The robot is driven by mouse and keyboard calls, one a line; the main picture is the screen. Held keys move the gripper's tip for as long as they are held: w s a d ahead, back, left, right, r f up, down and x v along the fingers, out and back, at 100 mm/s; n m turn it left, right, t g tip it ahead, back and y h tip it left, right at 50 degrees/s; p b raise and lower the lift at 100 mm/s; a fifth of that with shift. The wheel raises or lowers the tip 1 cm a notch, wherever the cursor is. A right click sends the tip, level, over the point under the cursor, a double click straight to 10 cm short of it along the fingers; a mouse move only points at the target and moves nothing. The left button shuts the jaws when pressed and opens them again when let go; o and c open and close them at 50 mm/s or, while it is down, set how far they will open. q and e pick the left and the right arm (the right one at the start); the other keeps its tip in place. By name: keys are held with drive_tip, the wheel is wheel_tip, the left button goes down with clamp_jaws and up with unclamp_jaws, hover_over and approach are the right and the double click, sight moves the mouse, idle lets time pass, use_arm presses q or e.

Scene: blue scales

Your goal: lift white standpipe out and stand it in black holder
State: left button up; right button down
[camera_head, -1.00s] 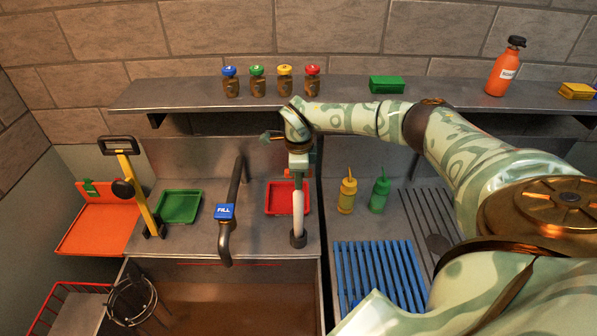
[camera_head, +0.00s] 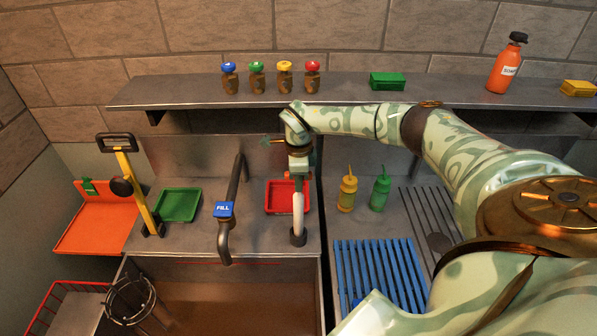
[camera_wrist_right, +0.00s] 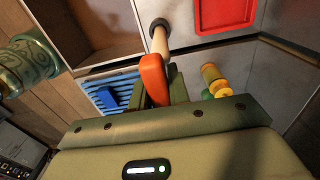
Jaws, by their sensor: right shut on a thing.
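The white standpipe (camera_head: 298,212) is upright or nearly so on the counter right of the sink tap. Its lower end meets the black holder (camera_head: 298,238); how deep it sits inside I cannot tell. My right gripper (camera_head: 299,182) is shut on the standpipe's upper part, from above. In the right wrist view the pale pipe (camera_wrist_right: 159,42) runs from an orange-red piece (camera_wrist_right: 153,78) between the dark fingers to the black holder (camera_wrist_right: 158,23). My left gripper is not in view.
A red tray (camera_head: 273,205) lies beside the pipe. The FILL tap (camera_head: 224,211) stands to the left over the sink (camera_head: 230,300). Yellow (camera_head: 347,194) and green (camera_head: 380,194) bottles and a blue rack (camera_head: 378,270) are to the right. A shelf (camera_head: 180,92) hangs above.

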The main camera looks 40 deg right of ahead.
drive_tip(key=shift+f+b, duration=0.3)
drive_tip(key=shift+f, duration=0.25)
drive_tip(key=c, duration=1.3)
unclamp_jaws()
drive_tip(key=shift+o, duration=0.2)
wheel_tip(320, 180, up, 16)
drive_tip(key=shift+r+b, duration=0.2)
drive_tip(key=shift+b, duration=0.1)
drive_tip(key=shift+f, duration=0.1)
